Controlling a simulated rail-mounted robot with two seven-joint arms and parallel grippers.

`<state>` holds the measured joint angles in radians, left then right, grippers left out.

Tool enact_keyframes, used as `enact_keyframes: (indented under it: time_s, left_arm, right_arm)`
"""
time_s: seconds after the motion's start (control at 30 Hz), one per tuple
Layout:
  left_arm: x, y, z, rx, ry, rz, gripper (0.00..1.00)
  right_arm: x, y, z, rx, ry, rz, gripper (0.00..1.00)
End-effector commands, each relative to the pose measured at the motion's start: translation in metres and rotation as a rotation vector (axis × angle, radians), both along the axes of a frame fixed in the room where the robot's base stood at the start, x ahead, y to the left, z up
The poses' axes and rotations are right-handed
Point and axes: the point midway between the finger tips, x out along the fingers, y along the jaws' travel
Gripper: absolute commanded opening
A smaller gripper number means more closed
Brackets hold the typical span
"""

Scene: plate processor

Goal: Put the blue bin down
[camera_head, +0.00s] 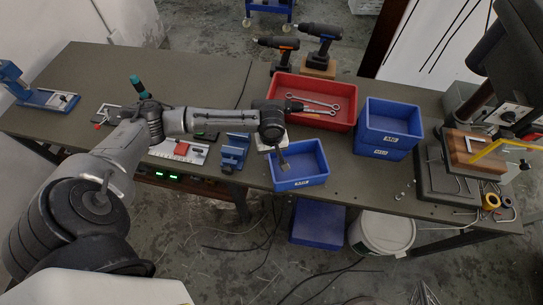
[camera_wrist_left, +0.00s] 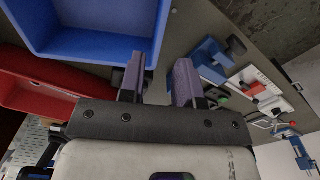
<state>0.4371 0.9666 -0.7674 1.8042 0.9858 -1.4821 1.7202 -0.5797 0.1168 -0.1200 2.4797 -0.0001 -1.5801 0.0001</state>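A blue bin (camera_head: 298,183) with a white label sits upright and empty at the front edge of the table, as far as I can tell resting on it. My left gripper (camera_head: 283,165) points down at the bin's left wall. The fingers are apart, with a visible gap beside the wall. My right gripper is in neither view.
A red bin (camera_head: 346,122) with wrenches stands behind the blue bin. Stacked blue bins (camera_head: 388,139) stand to its right. A blue vise (camera_head: 234,150) is close on the left. Another blue box (camera_head: 318,225) and a white bucket (camera_head: 382,235) are below the table edge.

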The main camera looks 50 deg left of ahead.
Motion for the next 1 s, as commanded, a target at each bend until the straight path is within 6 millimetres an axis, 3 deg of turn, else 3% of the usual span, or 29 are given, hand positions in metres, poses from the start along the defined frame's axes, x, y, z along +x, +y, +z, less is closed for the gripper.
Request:
enact_keyframes:
  time_s: [0.23, 0.37, 0.47, 0.6, 0.7, 0.83, 1.0]
  left_arm:
    - [-0.001, -0.001, 0.012, -0.001, 0.0, -0.006, 0.31]
    - [-0.01, -0.026, 0.001, -0.024, -0.013, -0.121, 0.31]
    - [-0.03, -0.069, -0.015, -0.062, -0.05, -0.327, 0.31]
    - [-0.07, -0.135, -0.029, -0.11, -0.164, -0.671, 0.31]
    - [-0.099, -0.165, -0.027, -0.105, -0.256, -0.866, 0.31]
    - [-0.134, -0.18, -0.02, -0.045, -0.34, -1.038, 0.31]
    - [-0.174, -0.17, -0.01, 0.068, -0.349, -1.167, 0.31]
  right_arm:
    - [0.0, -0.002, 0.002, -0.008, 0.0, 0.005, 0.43]
    - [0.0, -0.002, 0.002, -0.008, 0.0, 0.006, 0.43]
    - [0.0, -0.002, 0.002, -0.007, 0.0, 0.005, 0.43]
    - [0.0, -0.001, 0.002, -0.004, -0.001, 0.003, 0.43]
    - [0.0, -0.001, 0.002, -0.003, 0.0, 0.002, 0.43]
    - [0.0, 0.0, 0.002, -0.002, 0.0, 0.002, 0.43]
    - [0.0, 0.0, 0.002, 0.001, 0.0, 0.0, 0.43]
